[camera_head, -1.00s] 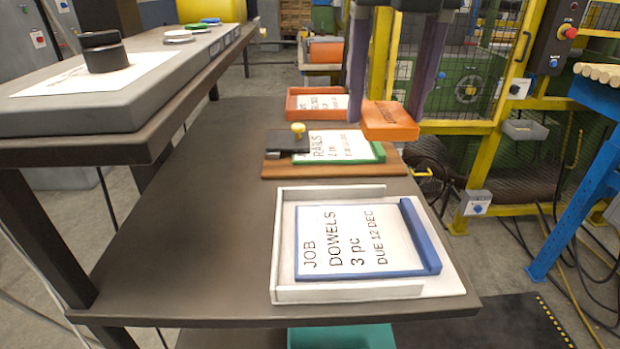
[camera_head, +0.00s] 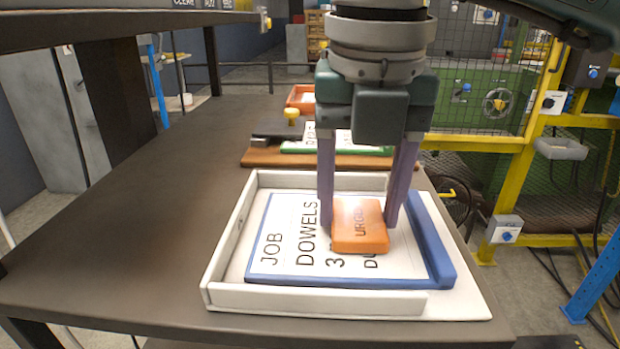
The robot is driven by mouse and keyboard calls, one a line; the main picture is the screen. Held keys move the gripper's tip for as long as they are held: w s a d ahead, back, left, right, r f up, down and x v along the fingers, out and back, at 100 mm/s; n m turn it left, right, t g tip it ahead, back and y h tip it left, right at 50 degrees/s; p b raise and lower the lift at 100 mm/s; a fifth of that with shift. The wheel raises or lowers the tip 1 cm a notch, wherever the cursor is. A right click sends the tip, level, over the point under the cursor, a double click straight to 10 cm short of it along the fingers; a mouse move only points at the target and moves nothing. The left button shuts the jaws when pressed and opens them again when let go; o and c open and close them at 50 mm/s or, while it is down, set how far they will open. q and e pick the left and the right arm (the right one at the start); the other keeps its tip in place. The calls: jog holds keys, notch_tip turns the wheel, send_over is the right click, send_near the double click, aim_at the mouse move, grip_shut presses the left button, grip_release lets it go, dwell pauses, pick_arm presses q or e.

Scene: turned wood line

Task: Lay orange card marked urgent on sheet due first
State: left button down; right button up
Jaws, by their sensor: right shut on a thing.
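The card is over the right part of the job sheet (camera_head: 284,240) that reads "JOB DOWELS". I cannot tell whether the card touches the sheet. The card and fingers hide part of the quantity and due lines. This sheet is on a blue board (camera_head: 432,248) in a white tray (camera_head: 320,299). Behind it, another sheet lies on a green board (camera_head: 300,150), partly hidden by my gripper. My left gripper is not in view.
A wooden board (camera_head: 262,157) behind the white tray carries the green board and a dark block with a yellow knob (camera_head: 291,114). An orange tray (camera_head: 300,97) stands farther back. The dark bench (camera_head: 150,220) is clear on the left. A shelf overhangs at upper left.

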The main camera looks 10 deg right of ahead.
aim_at(357, 228)
jog(key=shift+a+f, duration=0.1)
jog(key=shift+f, duration=0.05)
jog(key=o, duration=1.3)
jog(key=shift+r, duration=0.25)
jog(key=r, duration=0.4)
jog(key=s+r, duration=0.1)
jog(key=r, duration=0.6)
jog(key=shift+s+a+r, duration=0.15)
jog(key=shift+s+r, duration=0.05)
jog(key=shift+r, duration=0.2)
jog(key=shift+a, duration=0.1)
